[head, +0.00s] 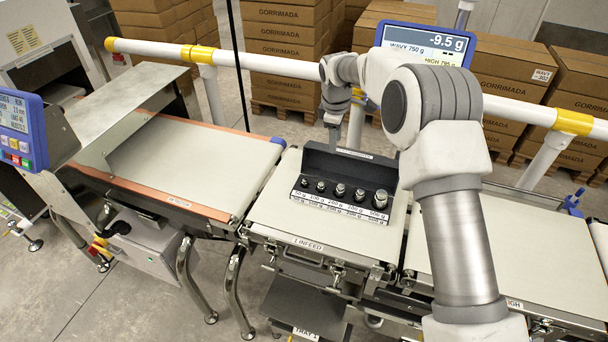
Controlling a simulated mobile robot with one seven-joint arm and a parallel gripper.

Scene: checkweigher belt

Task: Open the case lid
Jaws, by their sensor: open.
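The black case (312,158) sits on the middle belt section in the head view. Its dark lid panel stands raised at the back, with a small white label on its top edge. In front of it, several metal weights (340,190) of rising size stand in a row behind a white strip with gram labels. My gripper (333,122) points down just behind the lid's upper left edge. It is small in view, and its jaws are open with nothing seen between them. I cannot tell whether it touches the lid.
A white guard rail (270,60) with yellow joints runs behind the belt. A display (425,43) reads -9.5 g. A left belt (190,155) and a right belt (520,240) flank the middle section. My arm covers part of the right side. Cartons (285,50) stand behind.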

